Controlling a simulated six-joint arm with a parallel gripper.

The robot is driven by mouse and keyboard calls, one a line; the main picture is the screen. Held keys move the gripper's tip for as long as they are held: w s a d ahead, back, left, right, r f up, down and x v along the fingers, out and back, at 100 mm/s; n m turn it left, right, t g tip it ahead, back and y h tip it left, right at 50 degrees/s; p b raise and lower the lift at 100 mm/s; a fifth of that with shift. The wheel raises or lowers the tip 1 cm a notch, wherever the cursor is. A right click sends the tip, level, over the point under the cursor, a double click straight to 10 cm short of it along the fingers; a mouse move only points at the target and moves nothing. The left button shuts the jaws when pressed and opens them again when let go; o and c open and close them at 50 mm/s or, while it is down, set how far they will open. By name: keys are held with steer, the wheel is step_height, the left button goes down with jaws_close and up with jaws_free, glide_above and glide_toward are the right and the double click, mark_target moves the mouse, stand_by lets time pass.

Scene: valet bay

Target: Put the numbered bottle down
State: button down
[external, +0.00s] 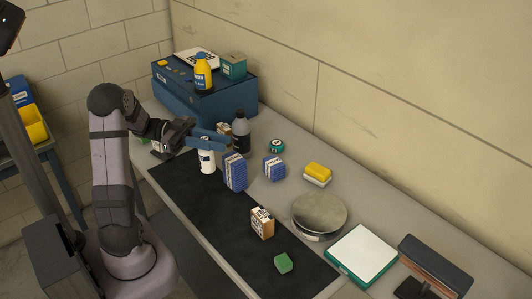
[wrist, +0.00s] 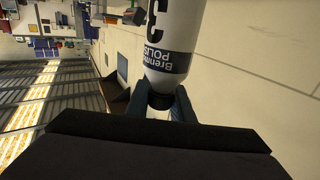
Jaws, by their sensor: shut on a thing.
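The numbered bottle (external: 207,161) is white with a dark label band and shows upright in the external view. It also fills the upper middle of the wrist view (wrist: 175,35), with a large dark numeral and the printed words "Brennan" and "POLIS…". My gripper (external: 208,139) has blue fingers, shut around the bottle's dark neck or cap; the fingers also show in the wrist view (wrist: 168,104). The bottle hangs below the fingers over the far part of the black mat (external: 195,208). I cannot tell whether its base touches the mat.
A blue patterned box (external: 235,172) stands close right of the bottle, with a grey bottle (external: 241,131) behind. A blue chest (external: 235,98) carries a yellow bottle (external: 203,73). A small box (external: 262,223) and green block (external: 283,263) sit near the mat's front; mid-mat is clear.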

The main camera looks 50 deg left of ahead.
step_height(320, 180, up, 5)
steer(key=w+d+f+n+t+b, duration=0.1)
steer(key=w+d+f+b, duration=0.2)
steer(key=w, duration=0.8)
steer(key=w+d+f+b, duration=0.2)
steer(key=w+b, duration=0.1)
steer(key=w, duration=0.8)
steer(key=w+d+r+n+t+y+b, duration=0.1)
steer(key=w+d+r+b, duration=0.15)
steer(key=w+d, duration=0.55)
steer(key=w+d+r+n+t+y+b, duration=0.1)
steer(key=w+d+r+b, duration=0.15)
steer(key=w+d, duration=0.6)
step_height(320, 180, down, 21)
steer(key=s+d+p, duration=0.1)
steer(key=shift+s+f, duration=0.15)
steer(key=shift+s, duration=0.2)
steer(key=shift+d, duration=0.1)
